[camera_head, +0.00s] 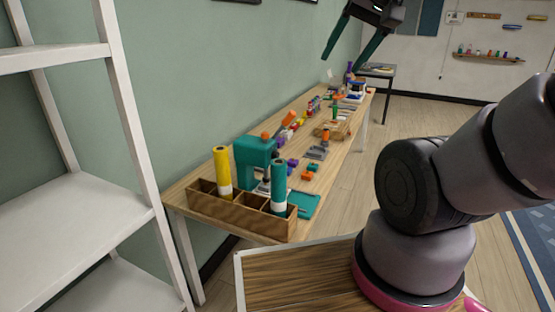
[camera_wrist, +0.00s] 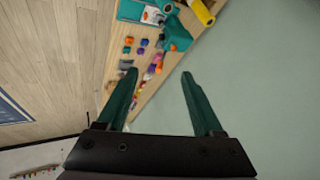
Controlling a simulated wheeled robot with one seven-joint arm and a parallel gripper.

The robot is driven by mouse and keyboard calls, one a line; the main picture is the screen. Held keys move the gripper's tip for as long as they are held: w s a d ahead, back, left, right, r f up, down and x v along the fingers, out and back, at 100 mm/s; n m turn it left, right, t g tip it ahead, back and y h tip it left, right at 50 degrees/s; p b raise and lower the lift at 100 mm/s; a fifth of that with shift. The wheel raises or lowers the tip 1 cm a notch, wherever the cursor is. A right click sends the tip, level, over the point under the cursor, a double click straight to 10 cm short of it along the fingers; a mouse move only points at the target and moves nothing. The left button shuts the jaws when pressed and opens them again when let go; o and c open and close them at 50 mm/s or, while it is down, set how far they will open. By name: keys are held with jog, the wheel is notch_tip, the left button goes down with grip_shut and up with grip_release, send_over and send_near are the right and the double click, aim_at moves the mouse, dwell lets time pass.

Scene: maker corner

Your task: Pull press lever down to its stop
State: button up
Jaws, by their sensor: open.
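The teal press (camera_head: 254,158) stands at the near end of the long wooden workbench, behind a wooden holder. Its lever appears to end in an orange grip (camera_head: 288,118), raised up and to the right of the press top. In the wrist view the teal press (camera_wrist: 178,33) shows beyond the fingers, with the orange grip (camera_wrist: 158,59) near it. My gripper (camera_head: 343,62) is open and empty, high above the bench and apart from the lever. Its two dark green fingers also show spread in the wrist view (camera_wrist: 160,74).
The wooden holder (camera_head: 235,215) carries a yellow roll (camera_head: 222,172) and a teal roll (camera_head: 279,187) in front of the press. Small coloured parts cover the workbench (camera_head: 350,153). White shelves (camera_head: 75,215) stand at left. A green wall runs behind the bench.

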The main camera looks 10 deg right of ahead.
dwell(0.4)
jog(key=w+a+f+m+g+y, duration=0.4)
jog(key=f+g, duration=0.1)
jog(key=f, duration=0.2)
jog(key=m+t+y, duration=0.7)
jog(key=m+t, duration=0.3)
jog(key=m, duration=1)
send_near(290, 116)
jog(key=x, duration=0.7)
jog(key=w+d+x, duration=0.1)
jog(key=x, duration=0.2)
jog(key=shift+w+a+f, duration=0.25)
jog(key=shift+w+f, duration=0.05)
jog(key=shift+f, duration=0.05)
grip_shut()
